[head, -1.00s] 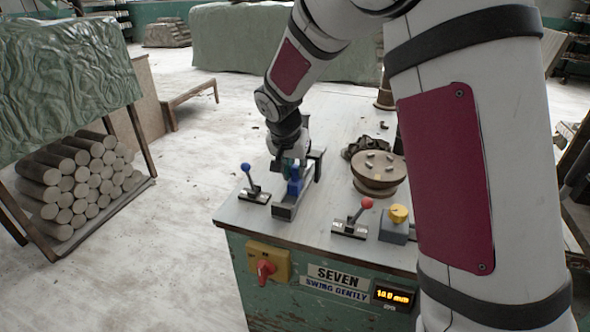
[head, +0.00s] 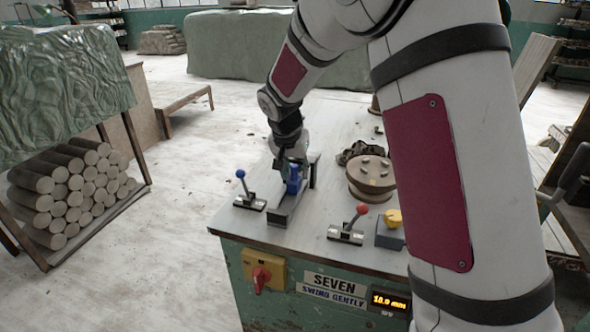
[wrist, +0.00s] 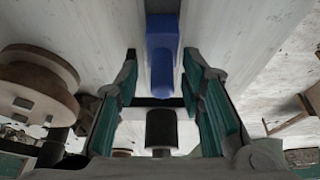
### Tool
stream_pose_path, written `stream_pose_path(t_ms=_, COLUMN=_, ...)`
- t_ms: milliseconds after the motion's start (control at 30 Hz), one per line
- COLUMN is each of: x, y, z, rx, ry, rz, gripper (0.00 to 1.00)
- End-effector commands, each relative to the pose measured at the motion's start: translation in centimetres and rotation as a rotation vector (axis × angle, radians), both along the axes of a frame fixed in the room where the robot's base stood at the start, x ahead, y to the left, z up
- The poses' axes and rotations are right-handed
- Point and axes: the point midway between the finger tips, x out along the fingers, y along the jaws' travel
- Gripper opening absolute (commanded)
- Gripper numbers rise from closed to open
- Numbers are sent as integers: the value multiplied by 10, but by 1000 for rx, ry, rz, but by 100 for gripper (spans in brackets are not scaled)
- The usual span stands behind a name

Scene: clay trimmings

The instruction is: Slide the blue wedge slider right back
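The blue wedge slider (head: 293,181) sits on a grey rail (head: 283,211) on the workbench, towards the rail's far part. In the wrist view the blue slider (wrist: 161,58) hangs into the picture from the top, at the middle. My gripper (wrist: 160,88) is open, with its green-padded fingers apart on either side of the slider's tip. I see a gap between each finger and the blue part. In the head view my gripper (head: 290,160) is at the slider's far side, partly hidden by my own wrist.
A blue-knobbed lever (head: 247,190) stands left of the rail. A red-knobbed lever (head: 353,222) and a yellow knob (head: 392,217) are at the right front. A round wooden wheel (head: 372,175) stands right of the rail.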

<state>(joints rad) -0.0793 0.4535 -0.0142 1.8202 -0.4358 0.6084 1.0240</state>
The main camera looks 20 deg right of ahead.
Motion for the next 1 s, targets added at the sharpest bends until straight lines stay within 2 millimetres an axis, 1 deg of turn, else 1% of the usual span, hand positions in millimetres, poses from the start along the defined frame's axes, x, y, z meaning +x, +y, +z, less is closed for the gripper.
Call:
stream_pose_path(t_ms=167, x=-4, y=5, z=18, rx=2, ry=-5, rz=1, gripper=36)
stream_pose_path(t_ms=400, x=-20, y=16, z=63, rx=1, ry=-5, rz=2, gripper=36)
stream_pose_path(t_ms=600, x=-30, y=23, z=94, rx=0, ry=-3, rz=1, gripper=36)
stream_pose_path(t_ms=700, x=-34, y=25, z=103, rx=0, ry=-1, rz=1, gripper=36)
stream_pose_path(t_ms=800, x=-36, y=26, z=108, rx=0, ry=0, rz=1, gripper=36)
stream_pose_path(t_ms=1000, x=-37, y=26, z=110, rx=-1, ry=2, rz=0, gripper=36)
